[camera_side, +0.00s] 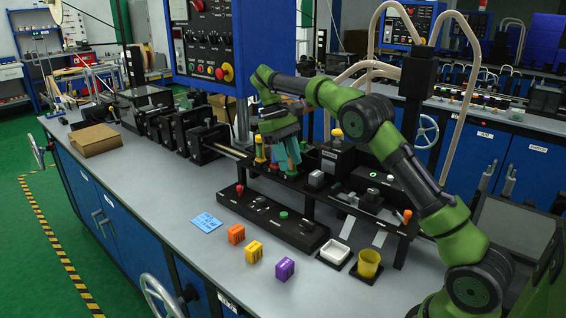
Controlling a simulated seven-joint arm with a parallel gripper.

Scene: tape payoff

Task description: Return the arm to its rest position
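My green and black arm reaches in from the lower right and bends over the bench. My gripper (286,155) hangs at its end, pointing down, with teal finger parts at the back of the black fixture (345,203). It is close to the fixture's upright yellow-topped pegs (259,150). Whether it touches them is unclear. The gap between the fingertips is too small to judge, and I see no object clearly held.
A blue control panel (203,45) rises behind. The front-left bench is clear.

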